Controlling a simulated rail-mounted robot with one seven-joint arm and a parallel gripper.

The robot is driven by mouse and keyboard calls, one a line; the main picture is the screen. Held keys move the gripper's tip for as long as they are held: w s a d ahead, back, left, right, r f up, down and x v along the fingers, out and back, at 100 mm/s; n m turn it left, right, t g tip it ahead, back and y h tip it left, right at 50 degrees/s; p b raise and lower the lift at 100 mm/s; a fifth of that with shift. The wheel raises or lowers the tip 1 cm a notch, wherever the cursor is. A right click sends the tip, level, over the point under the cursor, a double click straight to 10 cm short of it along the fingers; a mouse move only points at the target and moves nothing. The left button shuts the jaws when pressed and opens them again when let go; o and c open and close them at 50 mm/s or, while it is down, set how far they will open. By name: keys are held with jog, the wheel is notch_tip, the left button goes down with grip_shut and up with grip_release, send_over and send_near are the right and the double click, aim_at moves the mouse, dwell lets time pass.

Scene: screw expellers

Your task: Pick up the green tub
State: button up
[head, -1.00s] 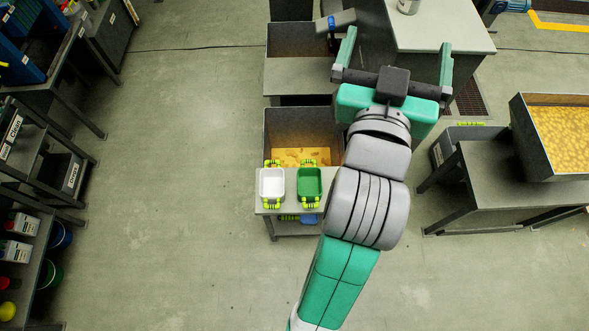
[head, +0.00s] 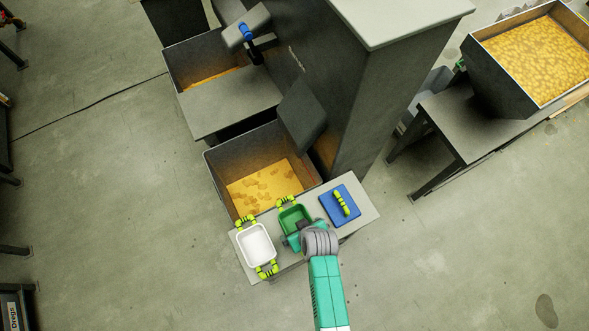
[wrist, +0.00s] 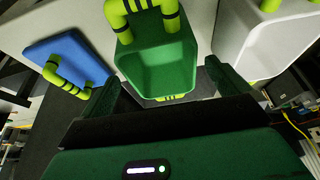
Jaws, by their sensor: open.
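The green tub (head: 294,217) is an open rectangular tub with yellow-green handles at its ends. It stands on a small grey table between a white tub and a blue lid-like piece. My gripper (head: 298,239) is at the near side of the green tub, and the wrist hides part of that end. In the wrist view the green tub (wrist: 160,66) lies ahead, with one finger of my open gripper (wrist: 166,88) to each side. The gripper holds nothing. I cannot tell whether a finger touches the tub.
The white tub (head: 257,246) stands close on the left. The blue piece (head: 339,205) with a yellow-green handle lies on the right. A deep grey bin (head: 232,160) with yellow material is just behind the table (head: 364,213). A tall grey machine (head: 365,95) rises behind. Floor is clear in front.

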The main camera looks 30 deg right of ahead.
jog(key=b, duration=0.1)
send_over(294, 222)
jog(key=s, duration=0.2)
notch_tip(294, 222, down, 5)
jog(key=shift+r, duration=0.15)
jog(key=shift+f, duration=0.35)
jog(key=shift+f+b, duration=0.25)
jog(key=shift+b, duration=0.2)
jog(key=c, duration=0.9)
